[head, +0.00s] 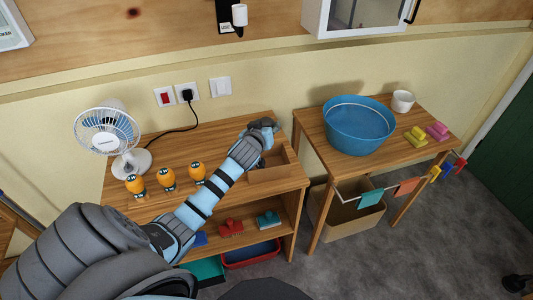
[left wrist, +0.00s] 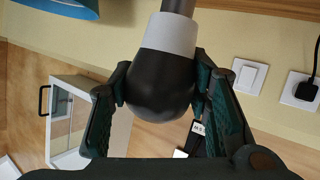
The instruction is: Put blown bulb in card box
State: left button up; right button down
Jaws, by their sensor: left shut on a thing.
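My left gripper (head: 263,125) reaches over the far right corner of the left table in the head view. In the left wrist view its two fingers (left wrist: 160,105) are shut on a dark bulb (left wrist: 160,82) with a pale collar and grey end. The bulb cannot be made out clearly in the head view. A larger open card box (head: 345,217) stands on the floor under the right table. My right gripper is not in view.
A fan (head: 108,140) and several orange figures (head: 167,180) stand on the left table (head: 190,155). A blue basin (head: 358,125), white cup (head: 402,101) and sponges stand on the right table. A lamp holder (head: 239,15) hangs on the wall above.

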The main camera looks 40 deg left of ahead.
pick_arm(q)
notch_tip(320, 180, down, 12)
jog(key=b, duration=0.3)
jog(key=shift+f, duration=0.15)
jog(key=shift+f, duration=0.1)
jog(key=o, duration=0.9)
